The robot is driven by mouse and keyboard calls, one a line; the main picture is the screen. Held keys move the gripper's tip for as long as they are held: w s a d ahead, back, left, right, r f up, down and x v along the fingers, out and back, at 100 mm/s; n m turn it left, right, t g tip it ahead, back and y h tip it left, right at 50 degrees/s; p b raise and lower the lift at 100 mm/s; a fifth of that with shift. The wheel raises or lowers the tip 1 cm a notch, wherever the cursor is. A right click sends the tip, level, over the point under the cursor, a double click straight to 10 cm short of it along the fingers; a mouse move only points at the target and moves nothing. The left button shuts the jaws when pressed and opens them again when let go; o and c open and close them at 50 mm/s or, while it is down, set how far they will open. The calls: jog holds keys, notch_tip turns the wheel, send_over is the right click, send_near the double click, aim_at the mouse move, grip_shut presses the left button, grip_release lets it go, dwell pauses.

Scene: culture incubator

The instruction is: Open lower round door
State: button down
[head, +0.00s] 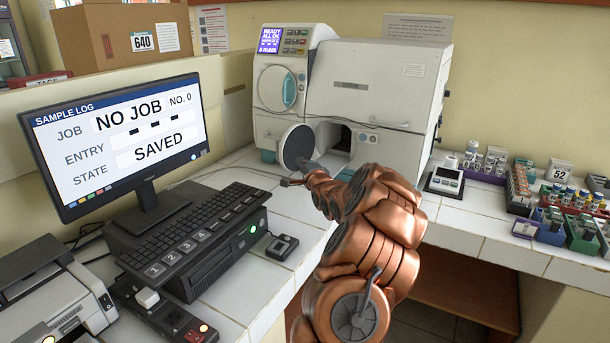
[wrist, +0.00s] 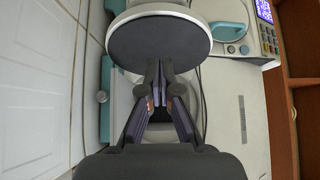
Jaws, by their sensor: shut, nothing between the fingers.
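The white incubator (head: 380,88) stands on the tiled counter. Its lower round door (head: 298,145) is swung out to the left, showing a dark inner face with a pale rim. The dark opening (head: 341,140) shows to its right. In the wrist view the door is a dark disc (wrist: 160,38) just beyond the fingertips. My gripper (head: 300,165) is at the door's lower edge in the head view; in the wrist view (wrist: 160,72) its fingers are closed together with nothing between them. I cannot tell whether they touch the door.
The upper round door (head: 274,88) with its teal handle is closed. A monitor (head: 125,130) and keyboard (head: 195,230) stand at left. Tube racks (head: 560,205) and a small device (head: 444,180) are at right.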

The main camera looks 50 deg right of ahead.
jog(key=s+a+b, duration=0.1)
jog(key=s+a, duration=0.4)
jog(key=shift+b, duration=0.35)
jog(key=shift+f, duration=0.1)
